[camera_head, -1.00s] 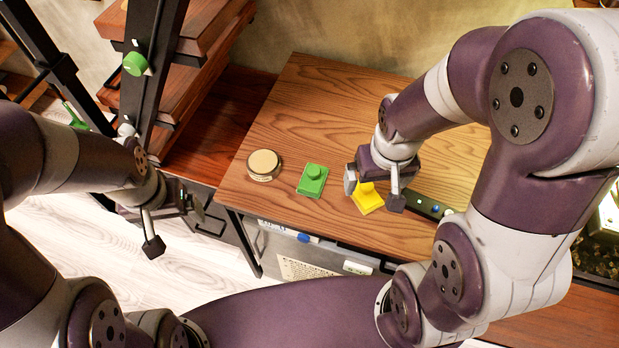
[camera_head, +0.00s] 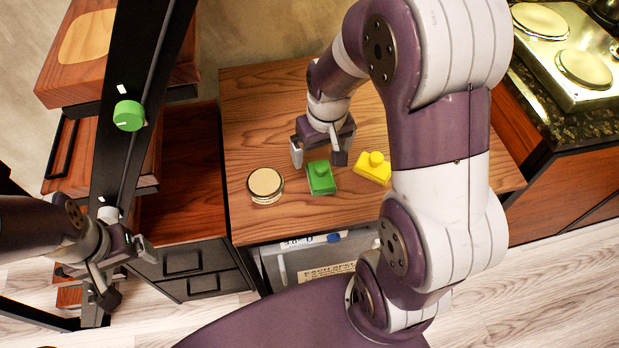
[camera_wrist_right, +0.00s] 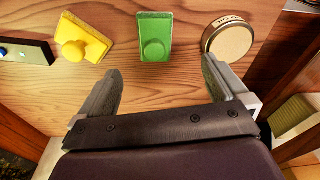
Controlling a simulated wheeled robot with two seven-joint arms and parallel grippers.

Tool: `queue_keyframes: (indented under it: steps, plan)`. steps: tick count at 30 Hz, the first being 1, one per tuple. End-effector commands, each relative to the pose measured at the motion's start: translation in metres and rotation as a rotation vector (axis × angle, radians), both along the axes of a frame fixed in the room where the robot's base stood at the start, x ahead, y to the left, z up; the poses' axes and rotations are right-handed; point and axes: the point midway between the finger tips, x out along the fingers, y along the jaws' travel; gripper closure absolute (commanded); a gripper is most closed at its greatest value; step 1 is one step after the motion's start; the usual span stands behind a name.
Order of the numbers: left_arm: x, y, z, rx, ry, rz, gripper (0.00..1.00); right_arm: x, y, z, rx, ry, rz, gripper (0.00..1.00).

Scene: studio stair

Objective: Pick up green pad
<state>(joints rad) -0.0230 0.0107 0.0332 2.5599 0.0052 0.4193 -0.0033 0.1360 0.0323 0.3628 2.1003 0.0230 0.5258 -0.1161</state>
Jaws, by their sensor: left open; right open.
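The green pad (camera_head: 321,178), a flat block with a round knob on top, lies on the wooden table. In the right wrist view the green pad (camera_wrist_right: 154,38) lies ahead of the fingertips, between their lines. My right gripper (camera_head: 319,157) is open and empty, just behind the green pad in the head view. Both its fingers also show in the right wrist view (camera_wrist_right: 162,78). Whether a finger touches the pad I cannot tell. My left gripper (camera_head: 125,272) is open and empty at the lower left, away from the table.
A yellow pad (camera_head: 373,168) lies right of the green pad, and a round tin (camera_head: 265,185) lies left of it. A black post with a green knob (camera_head: 129,115) stands at the left. A stove (camera_head: 570,50) is at the far right.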

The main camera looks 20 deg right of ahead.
Motion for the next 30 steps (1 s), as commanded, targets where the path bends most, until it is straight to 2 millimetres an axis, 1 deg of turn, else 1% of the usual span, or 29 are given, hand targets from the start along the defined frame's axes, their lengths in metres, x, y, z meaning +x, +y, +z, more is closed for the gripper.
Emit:
queue_keyframes:
  steps: [1, 3, 6, 10, 15, 18, 25, 26, 27, 29, 30]
  plan:
    - [0.0, 0.0, -0.005, 0.0, 0.0, 0.0, 0.09, 0.0, 0.0, -0.016, 0.001, 0.006, 0.0, 0.0]
    - [0.0, 0.0, -0.008, 0.0, 0.0, 0.0, 0.09, 0.002, 0.0, -0.032, 0.0, 0.005, 0.0, 0.0]
    - [0.0, 0.0, -0.01, 0.0, 0.0, 0.0, 0.09, 0.005, -0.001, -0.048, 0.0, 0.003, 0.0, 0.0]
    - [0.0, 0.0, -0.013, 0.0, 0.0, 0.0, 0.09, 0.007, -0.002, -0.062, 0.0, 0.002, 0.0, 0.0]
    - [0.0, 0.0, -0.019, 0.0, 0.0, 0.0, 0.09, 0.012, -0.007, -0.094, 0.001, 0.004, -0.001, 0.0]
    - [0.0, 0.0, -0.02, 0.0, 0.0, 0.0, 0.09, 0.014, -0.007, -0.105, 0.001, 0.002, 0.0, 0.0]
    - [0.0, 0.0, -0.02, 0.0, 0.0, 0.0, 0.09, 0.014, -0.007, -0.106, 0.0, 0.0, 0.0, 0.0]
    - [0.0, 0.0, -0.02, 0.0, 0.0, 0.0, 0.09, 0.014, -0.007, -0.105, 0.0, 0.0, 0.0, 0.1]
    - [0.0, 0.0, -0.02, 0.0, 0.0, 0.0, 0.09, 0.014, -0.007, -0.105, 0.0, 0.0, 0.0, 0.23]
    - [0.0, 0.0, -0.02, 0.0, 0.0, 0.0, 0.09, 0.014, -0.007, -0.105, 0.0, 0.0, 0.0, 0.42]
    - [0.0, 0.0, -0.02, 0.0, 0.0, 0.0, 0.09, 0.014, -0.007, -0.105, 0.0, 0.0, 0.0, 0.55]
